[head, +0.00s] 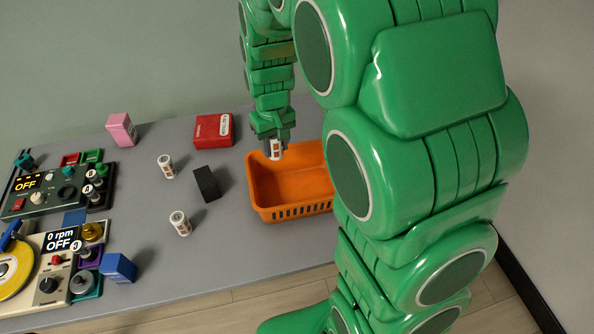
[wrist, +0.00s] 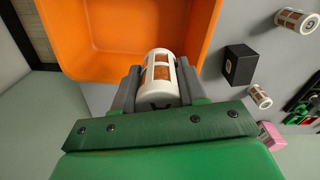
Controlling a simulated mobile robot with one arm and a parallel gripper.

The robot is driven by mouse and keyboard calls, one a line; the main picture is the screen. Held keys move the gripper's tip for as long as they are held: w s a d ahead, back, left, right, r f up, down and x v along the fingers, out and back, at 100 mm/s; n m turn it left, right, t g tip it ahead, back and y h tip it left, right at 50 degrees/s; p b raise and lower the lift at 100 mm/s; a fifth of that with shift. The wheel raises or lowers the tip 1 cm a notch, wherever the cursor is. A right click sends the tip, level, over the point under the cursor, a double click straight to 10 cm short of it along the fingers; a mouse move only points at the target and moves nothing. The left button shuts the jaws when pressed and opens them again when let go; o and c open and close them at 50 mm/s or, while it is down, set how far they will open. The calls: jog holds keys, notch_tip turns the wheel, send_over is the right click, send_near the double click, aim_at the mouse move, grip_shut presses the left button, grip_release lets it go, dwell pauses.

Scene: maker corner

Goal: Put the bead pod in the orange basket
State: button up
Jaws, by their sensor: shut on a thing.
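A bead pod (wrist: 160,72), a small white cylinder with orange-brown windows, is held between the fingers of my gripper (wrist: 158,90) in the wrist view. In the head view the pod (head: 275,149) hangs below my gripper (head: 274,140), at the upper left part of the orange basket (head: 290,213). The basket stands on the grey table, and its right side is hidden behind my arm. In the wrist view the orange basket (wrist: 100,62) lies beyond and below the pod. The part of the basket floor that I see is empty.
Two similar white pods (head: 166,167) (head: 180,223) stand left of the basket, with a black block (head: 207,184) between them and it. A red box (head: 213,130) and a pink block (head: 121,129) lie farther back. Control panels (head: 50,240) fill the table's left end.

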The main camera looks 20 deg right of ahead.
jog(key=s+d, duration=0.2)
jog(key=d, duration=0.4)
send_near(297, 193)
jog(key=shift+f, duration=2.9)
jog(key=shift+f, duration=0.15)
jog(key=o, duration=1.1)
jog(key=shift+o, duration=0.2)
